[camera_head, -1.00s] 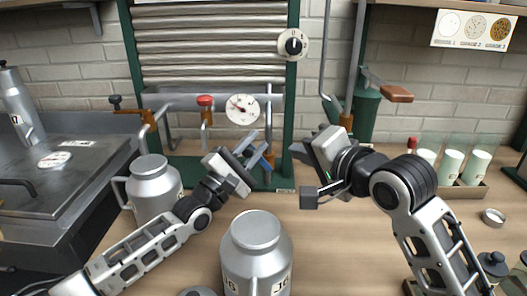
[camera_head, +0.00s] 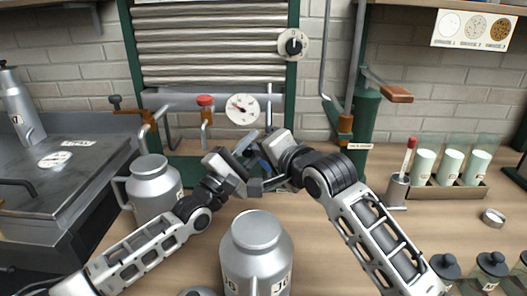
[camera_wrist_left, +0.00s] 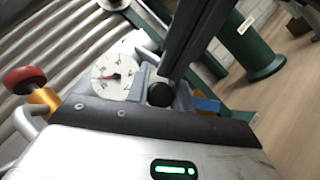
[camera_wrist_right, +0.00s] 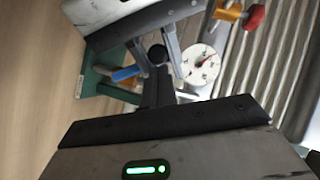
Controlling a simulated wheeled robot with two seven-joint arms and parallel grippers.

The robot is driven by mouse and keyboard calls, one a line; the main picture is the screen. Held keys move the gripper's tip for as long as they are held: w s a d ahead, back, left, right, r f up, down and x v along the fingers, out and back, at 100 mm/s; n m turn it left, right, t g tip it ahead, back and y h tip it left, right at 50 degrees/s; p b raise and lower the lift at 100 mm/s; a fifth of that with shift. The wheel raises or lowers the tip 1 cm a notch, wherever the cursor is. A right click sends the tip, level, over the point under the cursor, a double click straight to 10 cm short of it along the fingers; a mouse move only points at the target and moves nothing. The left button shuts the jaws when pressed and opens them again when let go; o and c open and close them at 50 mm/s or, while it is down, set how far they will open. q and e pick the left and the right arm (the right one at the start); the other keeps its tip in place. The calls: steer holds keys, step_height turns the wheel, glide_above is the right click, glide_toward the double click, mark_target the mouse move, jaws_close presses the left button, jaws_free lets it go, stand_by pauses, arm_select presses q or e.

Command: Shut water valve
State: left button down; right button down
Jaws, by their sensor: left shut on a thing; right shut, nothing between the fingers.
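The blue handle (camera_wrist_left: 207,103) of the valve shows beside a dark round end in the left wrist view. It shows too in the right wrist view (camera_wrist_right: 125,72). My right gripper (camera_head: 262,152) is shut and empty, close against the left one from the right. Whether the two touch I cannot tell. The round white gauge (camera_head: 242,109) hangs on the pipe just above; its red needle is visible.
A red-knobbed valve (camera_head: 205,101) sits left of the gauge. A green post with a wooden-handled lever (camera_head: 397,94) stands right. A rack (camera_head: 440,192) holds pale green jars.

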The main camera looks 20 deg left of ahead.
arm_select(q)
steer(key=shift+s+d+r, duration=0.15)
steer(key=shift+d+r, duration=0.05)
steer(key=shift+d, duration=0.05)
steer(key=c, duration=1.5)
jaws_free()
steer(key=shift+o, duration=1.3)
steer(key=shift+f, duration=0.1)
steer(key=shift+a, duration=0.2)
steer(key=shift+f, duration=0.1)
